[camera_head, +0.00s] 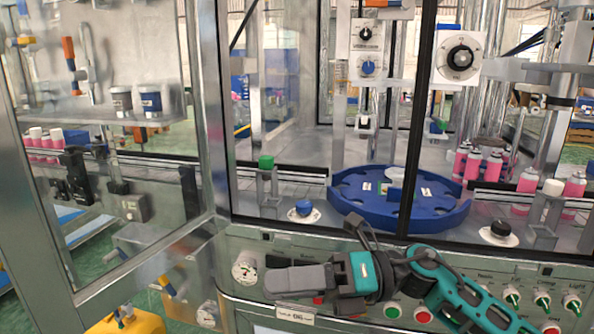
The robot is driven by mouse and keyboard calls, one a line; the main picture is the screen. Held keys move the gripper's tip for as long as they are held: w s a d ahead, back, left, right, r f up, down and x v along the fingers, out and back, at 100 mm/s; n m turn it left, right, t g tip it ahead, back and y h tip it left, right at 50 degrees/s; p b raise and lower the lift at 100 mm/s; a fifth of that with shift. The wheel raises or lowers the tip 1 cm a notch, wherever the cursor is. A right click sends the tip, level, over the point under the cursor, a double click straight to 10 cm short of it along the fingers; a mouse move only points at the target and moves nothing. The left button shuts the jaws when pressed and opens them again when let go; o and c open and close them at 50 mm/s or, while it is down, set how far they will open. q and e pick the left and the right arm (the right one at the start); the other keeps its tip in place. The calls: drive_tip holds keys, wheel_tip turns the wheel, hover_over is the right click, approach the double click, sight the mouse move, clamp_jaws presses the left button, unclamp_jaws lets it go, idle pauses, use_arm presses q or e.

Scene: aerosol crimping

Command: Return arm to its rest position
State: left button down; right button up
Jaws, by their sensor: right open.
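My right arm is teal and dark grey and comes in from the bottom right. Its right gripper (290,278) points left in front of the machine's lower control panel (470,268). The gripper is open, seen side-on, with nothing visible between its fingers. It covers part of the panel. I cannot tell whether it touches the panel. My left gripper is not in view.
A blue rotary table (345,207) stands behind the machine's framed front. Pink aerosol cans (527,180) stand at the right. A glass door (100,130) is swung open at the left. Green knobs (512,298) and red and green buttons (422,314) sit near my arm.

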drive_tip(key=w+d+f+m+t+h, duration=0.1)
drive_tip(key=d+f+m+t+h, duration=0.3)
drive_tip(key=m+t, duration=0.5)
drive_tip(key=w+d+f+m+t+h, duration=0.15)
drive_tip(key=d+f+m+t, duration=0.35)
drive_tip(key=m, duration=0.8)
drive_tip(key=d+f+m+t+h, duration=0.2)
drive_tip(key=f+m+t+h, duration=0.3)
drive_tip(key=m, duration=0.6)
drive_tip(key=s+d+f+m+g+h, duration=0.2)
drive_tip(key=s+d+f+m, duration=0.2)
drive_tip(key=s+f, duration=0.3)
drive_tip(key=s+d+f+m+g+h+p, duration=0.1)
drive_tip(key=s+d+f+m+g+h, duration=0.2)
drive_tip(key=s+f, duration=0.4)
wheel_tip(320, 180, down, 4)
drive_tip(key=d+m, duration=0.1)
drive_tip(key=m, duration=0.1)
drive_tip(key=shift+f+m+h, duration=0.25)
drive_tip(key=shift+m+h, duration=0.1)
drive_tip(key=shift+m, duration=0.05)
